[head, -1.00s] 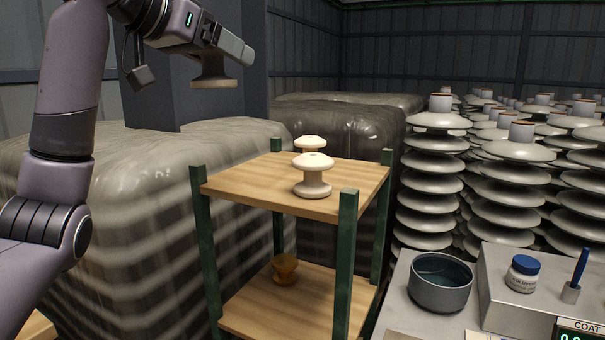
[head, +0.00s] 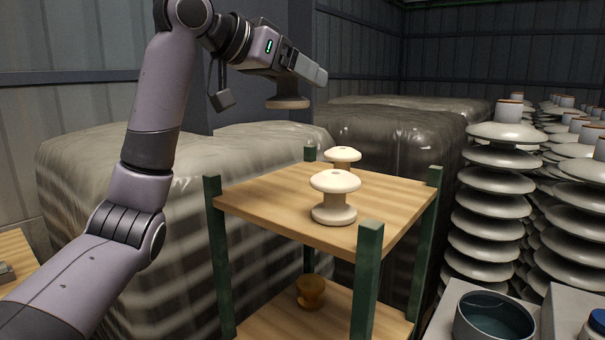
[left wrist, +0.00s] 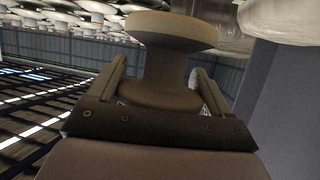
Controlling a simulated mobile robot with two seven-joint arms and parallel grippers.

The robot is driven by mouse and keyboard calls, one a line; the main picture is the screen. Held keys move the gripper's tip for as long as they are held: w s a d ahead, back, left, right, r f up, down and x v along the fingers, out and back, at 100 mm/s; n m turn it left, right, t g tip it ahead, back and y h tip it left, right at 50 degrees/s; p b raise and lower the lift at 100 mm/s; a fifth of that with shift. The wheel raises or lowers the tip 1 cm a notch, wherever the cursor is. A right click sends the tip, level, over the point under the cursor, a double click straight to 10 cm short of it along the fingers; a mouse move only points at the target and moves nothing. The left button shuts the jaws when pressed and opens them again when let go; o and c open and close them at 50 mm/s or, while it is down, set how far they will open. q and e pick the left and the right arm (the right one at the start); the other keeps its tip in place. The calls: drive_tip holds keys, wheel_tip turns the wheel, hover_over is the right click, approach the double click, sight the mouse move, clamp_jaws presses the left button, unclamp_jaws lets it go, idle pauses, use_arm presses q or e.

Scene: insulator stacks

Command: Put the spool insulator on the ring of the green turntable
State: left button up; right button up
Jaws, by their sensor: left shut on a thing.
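My left gripper (head: 297,76) is raised above the wooden rack and shut on a spool insulator. My right gripper is not in view.
A brown one (head: 310,291) is on the lower shelf.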

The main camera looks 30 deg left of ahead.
use_arm(q)
wheel_tip(320, 180, down, 16)
drive_tip(key=shift+r, duration=0.1)
idle(0.6)
drive_tip(key=o, duration=1.1)
